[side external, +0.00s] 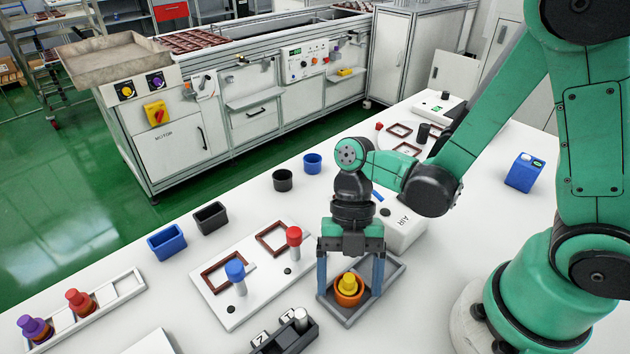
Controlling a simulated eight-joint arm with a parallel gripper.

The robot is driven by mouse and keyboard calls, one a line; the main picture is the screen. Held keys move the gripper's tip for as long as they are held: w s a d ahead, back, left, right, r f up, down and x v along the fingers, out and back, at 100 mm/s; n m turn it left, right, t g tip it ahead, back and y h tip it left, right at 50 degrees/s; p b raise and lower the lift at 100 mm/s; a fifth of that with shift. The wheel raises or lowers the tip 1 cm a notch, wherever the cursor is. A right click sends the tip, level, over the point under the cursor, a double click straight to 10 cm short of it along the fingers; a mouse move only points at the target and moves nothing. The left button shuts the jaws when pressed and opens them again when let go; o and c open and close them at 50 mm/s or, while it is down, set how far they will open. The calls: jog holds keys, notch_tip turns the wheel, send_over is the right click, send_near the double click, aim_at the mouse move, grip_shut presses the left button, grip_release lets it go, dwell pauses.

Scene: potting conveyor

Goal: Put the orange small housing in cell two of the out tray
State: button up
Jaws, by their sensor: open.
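An orange round housing (348,298) with a yellow knobbed piece sitting in its top stands in a square grey tray (391,272). My gripper (350,291) points down over it. Its two blue-grey fingers are open, one on each side of the housing; I cannot tell whether they touch it. A long white tray with cells (126,284) lies at the lower left. It holds a purple-topped piece (35,328) at its left end and a red-topped piece (80,301) beside it. The cells to their right look empty. No cell numbers are readable.
A white plate (207,283) with brown frames, a blue knob (236,276) and a red knob (294,241) stands between gripper and long tray. A dark holder (286,340) is in front. Blue (167,243) and black (210,218) bins and cups stand behind.

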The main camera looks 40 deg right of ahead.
jog(key=shift+r, duration=0.2)
jog(key=w+d+r+m+t+h, duration=0.2)
jog(key=d+r+m+t, duration=0.3)
jog(key=m, duration=0.8)
jog(key=w+d+r+m+t+h, duration=0.2)
jog(key=w+d+r+m+t, duration=0.2)
jog(key=m, duration=1)
notch_tip(320, 180, up, 3)
jog(key=shift+w+d+f+t, duration=0.15)
jog(key=shift+w+d+t, duration=0.3)
jog(key=shift+t, duration=0.75)
